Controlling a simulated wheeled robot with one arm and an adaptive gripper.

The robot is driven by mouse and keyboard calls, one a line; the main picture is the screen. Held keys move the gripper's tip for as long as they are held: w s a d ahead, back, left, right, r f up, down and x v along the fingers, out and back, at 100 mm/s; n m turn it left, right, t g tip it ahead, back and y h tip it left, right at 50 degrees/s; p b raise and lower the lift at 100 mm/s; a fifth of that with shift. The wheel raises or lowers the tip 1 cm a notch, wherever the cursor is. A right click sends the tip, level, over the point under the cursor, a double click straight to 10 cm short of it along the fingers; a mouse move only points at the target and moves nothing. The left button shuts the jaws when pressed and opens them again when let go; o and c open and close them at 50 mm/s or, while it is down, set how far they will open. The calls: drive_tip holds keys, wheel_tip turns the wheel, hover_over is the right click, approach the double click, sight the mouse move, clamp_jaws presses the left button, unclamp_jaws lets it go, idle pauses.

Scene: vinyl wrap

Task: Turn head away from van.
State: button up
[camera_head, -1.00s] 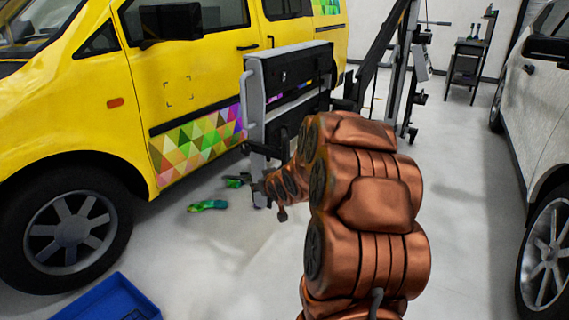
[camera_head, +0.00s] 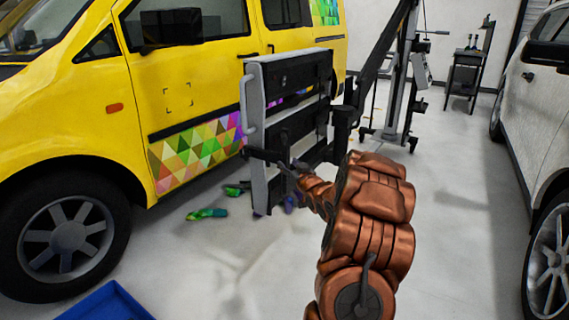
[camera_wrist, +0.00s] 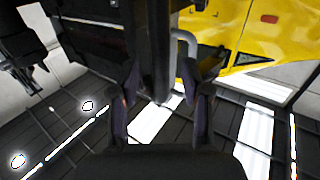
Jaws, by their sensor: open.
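The head (camera_head: 290,80) is a pair of dark panels in a light grey frame, upright beside the yellow van (camera_head: 190,90). It hangs from a wheeled stand (camera_head: 397,90) behind it. A grey tube handle (camera_head: 247,112) sits on its van-side edge and also shows in the wrist view (camera_wrist: 190,45). My gripper (camera_head: 272,160) is at the lower part of the head, partly hidden against the dark panel. In the wrist view my gripper (camera_wrist: 166,85) has its fingers apart, with the head's edge (camera_wrist: 155,50) just beyond and between them. Contact cannot be told.
Colourful wrap scraps (camera_head: 207,214) lie on the floor by the van. A blue tray (camera_head: 108,302) is at the bottom left. A white car (camera_head: 545,120) stands at right. A small dark cart (camera_head: 466,75) is at the back. The floor right of my arm is clear.

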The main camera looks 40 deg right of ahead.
sight(286, 162)
drive_tip(key=shift+x, duration=1.85)
clamp_jaws()
